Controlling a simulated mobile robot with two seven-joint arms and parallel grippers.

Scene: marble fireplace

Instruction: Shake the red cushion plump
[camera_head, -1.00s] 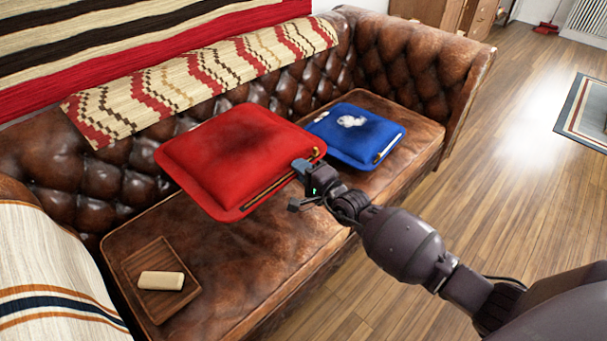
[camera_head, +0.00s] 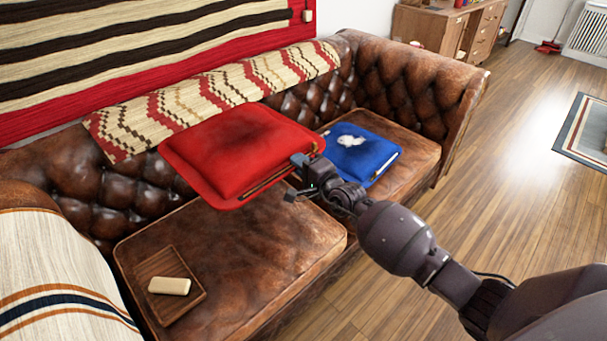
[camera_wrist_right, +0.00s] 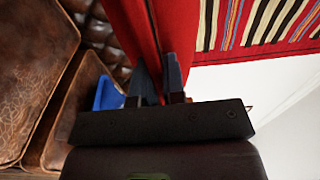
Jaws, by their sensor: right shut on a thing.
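The red cushion (camera_head: 235,150) is square, with a dark smudge on its top and a zip along its front edge. It is held above the brown leather sofa's seat, roughly flat. My right gripper (camera_head: 312,161) is shut on the cushion's right corner. In the right wrist view, the gripper's fingers (camera_wrist_right: 160,85) pinch the red cushion (camera_wrist_right: 132,30) between them. My left gripper is not in view.
A blue cushion (camera_head: 362,155) with a white patch lies on the sofa (camera_head: 265,245), right of the red one. A wooden tray (camera_head: 190,302) with a beige block (camera_head: 169,286) is at the seat's left. A patterned throw (camera_head: 215,85) covers the backrest.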

